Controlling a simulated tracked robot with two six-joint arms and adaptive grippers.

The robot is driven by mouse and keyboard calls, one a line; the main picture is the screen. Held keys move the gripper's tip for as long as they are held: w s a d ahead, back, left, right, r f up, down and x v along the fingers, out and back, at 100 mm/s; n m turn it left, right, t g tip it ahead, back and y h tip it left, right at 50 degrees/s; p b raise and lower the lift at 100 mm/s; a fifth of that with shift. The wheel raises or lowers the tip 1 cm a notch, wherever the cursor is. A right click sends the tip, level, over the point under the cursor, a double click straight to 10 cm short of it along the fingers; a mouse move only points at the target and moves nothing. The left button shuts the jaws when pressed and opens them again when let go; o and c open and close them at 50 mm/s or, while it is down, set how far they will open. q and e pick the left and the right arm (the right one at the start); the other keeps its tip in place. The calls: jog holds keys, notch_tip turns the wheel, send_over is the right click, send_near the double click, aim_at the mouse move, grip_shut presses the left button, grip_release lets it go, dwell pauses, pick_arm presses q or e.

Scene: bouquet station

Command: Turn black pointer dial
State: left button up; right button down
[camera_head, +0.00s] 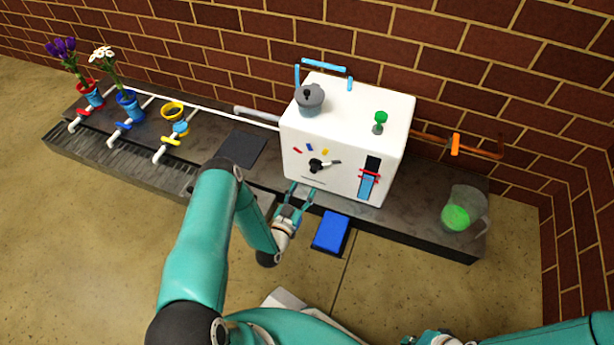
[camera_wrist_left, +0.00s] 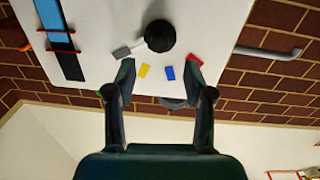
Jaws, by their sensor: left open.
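The black pointer dial (camera_head: 316,166) is on the front face of the white box (camera_head: 350,110). Its light-tipped pointer points right in the head view, away from the red, blue and yellow marks above it.
A blue pad (camera_head: 331,231) lies below the box. A glass jug (camera_head: 465,211) stands right. Flower pots and valves line the bench's left. Brick walls close the back and right.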

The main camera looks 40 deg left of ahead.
pick_arm(q)
jog(key=w+a+b, duration=0.1)
jog(key=w, duration=0.5)
jog(key=shift+w+a+b, duration=0.15)
jog(key=shift+w+b, duration=0.2)
jog(key=shift+w, duration=0.05)
